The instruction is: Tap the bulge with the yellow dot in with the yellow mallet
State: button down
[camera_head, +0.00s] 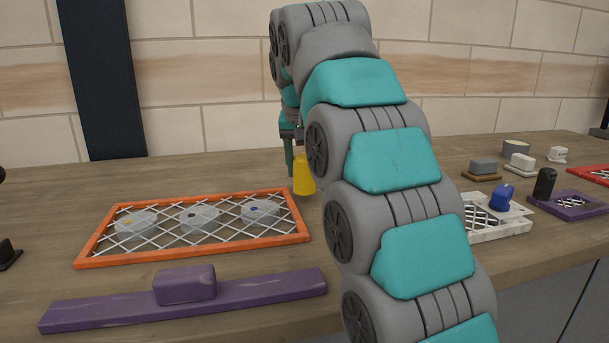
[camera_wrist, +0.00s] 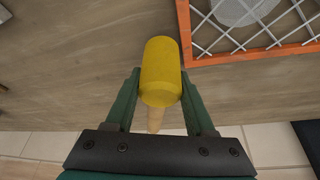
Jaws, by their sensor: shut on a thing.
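The yellow mallet (camera_head: 304,176) is in my gripper (camera_head: 297,160), above the table behind the right end of the orange frame (camera_head: 190,250). In the wrist view my gripper (camera_wrist: 160,78) is shut on the mallet (camera_wrist: 160,65), with its yellow head between the fingers and its pale handle (camera_wrist: 155,118) pointing back toward the palm. The orange frame holds a white wire mesh with three round pale bulges. The left bulge (camera_head: 136,225) has a yellow dot, the middle one (camera_head: 199,222) a dark dot, the right one (camera_head: 260,215) a blue dot. The mallet is apart from all three.
A long purple bar with a block (camera_head: 185,285) lies in front of the orange frame. A white mesh frame (camera_head: 500,228) with a blue block (camera_head: 502,198), a purple frame (camera_head: 570,208) and several small blocks stand at the right. A brick wall (camera_head: 210,120) closes the back.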

jog(key=shift+f, duration=1)
jog(key=shift+c, duration=1.3)
grip_release()
jog(key=shift+f, duration=0.2)
